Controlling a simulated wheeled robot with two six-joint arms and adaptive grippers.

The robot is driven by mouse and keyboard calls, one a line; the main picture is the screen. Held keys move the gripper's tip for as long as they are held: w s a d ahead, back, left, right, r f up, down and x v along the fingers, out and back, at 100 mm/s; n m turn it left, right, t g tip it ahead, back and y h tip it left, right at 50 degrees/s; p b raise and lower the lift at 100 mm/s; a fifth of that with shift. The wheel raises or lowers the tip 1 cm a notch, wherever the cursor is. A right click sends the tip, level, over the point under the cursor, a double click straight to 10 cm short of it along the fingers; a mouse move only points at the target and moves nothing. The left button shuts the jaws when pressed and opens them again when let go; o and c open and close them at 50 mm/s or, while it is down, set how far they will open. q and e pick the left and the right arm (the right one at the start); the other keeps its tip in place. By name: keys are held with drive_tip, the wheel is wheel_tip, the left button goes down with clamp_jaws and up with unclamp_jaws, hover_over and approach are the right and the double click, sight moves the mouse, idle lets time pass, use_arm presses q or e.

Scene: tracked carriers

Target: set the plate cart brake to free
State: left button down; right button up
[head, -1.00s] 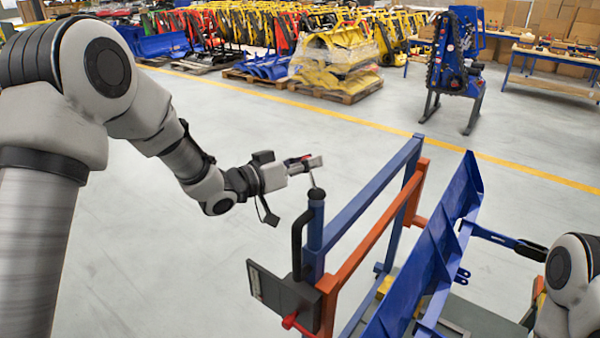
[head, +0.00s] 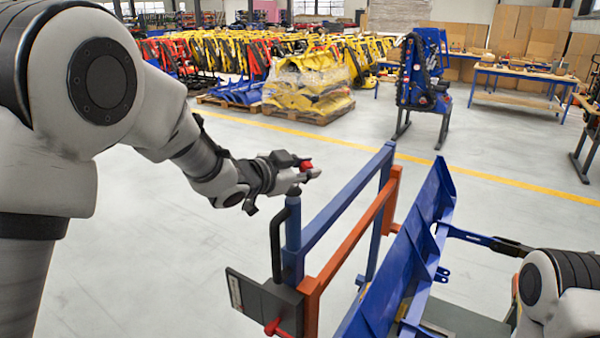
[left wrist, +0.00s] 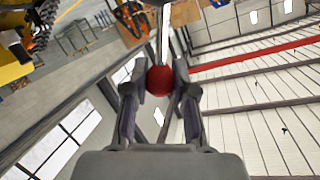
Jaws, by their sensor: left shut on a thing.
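The plate cart has a blue upright frame (head: 345,205) with an orange frame (head: 350,250) beside it. My left gripper (head: 307,172) is just above the cart's near blue post. It is shut on a red ball knob (head: 306,165), which also shows between its fingertips in the left wrist view (left wrist: 159,80). The rod below the knob is mostly hidden by the gripper in the head view. A black dome (head: 292,191) caps the post, and a black curved handle (head: 277,240) is at its side. The markings for the brake setting cannot be read. My right gripper is not in view.
A tilted blue plate (head: 400,260) stands right of the orange frame. A dark panel (head: 262,302) with a red handle (head: 273,327) sits low at the cart's near end. The floor to the left is clear. A blue machine (head: 422,85) stands farther back.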

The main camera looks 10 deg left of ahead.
use_arm(q)
drive_tip(key=shift+s+d+f+m, duration=0.1)
drive_tip(key=shift+d+f+m, duration=0.1)
drive_tip(key=shift+d+m, duration=0.1)
idle(0.4)
drive_tip(key=c, duration=0.9)
unclamp_jaws()
drive_tip(key=v, duration=1.1)
drive_tip(key=shift+s+a+r, duration=0.15)
drive_tip(key=shift+s+r, duration=0.05)
drive_tip(key=shift+s, duration=0.15)
